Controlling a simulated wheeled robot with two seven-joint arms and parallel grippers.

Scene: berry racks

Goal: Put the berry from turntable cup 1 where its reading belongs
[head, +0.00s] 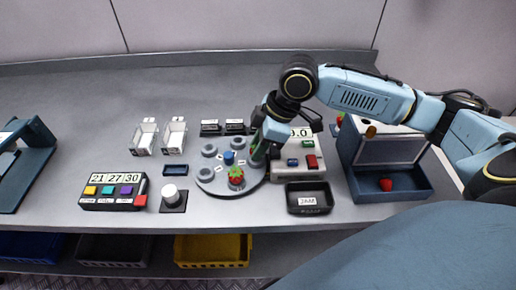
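The round grey turntable (215,185) stands mid-table with several cups around a blue centre knob (228,157). A red berry with a green top (236,177) sits in its front cup. Other visible cups look empty; the cup numbers are too small to read. My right gripper (259,155) points down at the turntable's right edge; the arm hides part of that side. Its fingers are too dark and small to show whether they are open or hold anything. A reader (289,171) beside it displays 0.0. My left gripper is out of view.
A black JAM tray (307,210) lies in front of the reader. A dark blue box (365,195) at right holds a red berry (386,184). A panel (112,203) shows 21, 27, 30. Two clear racks (145,136) stand behind. Bins, including a yellow one (212,250), sit below.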

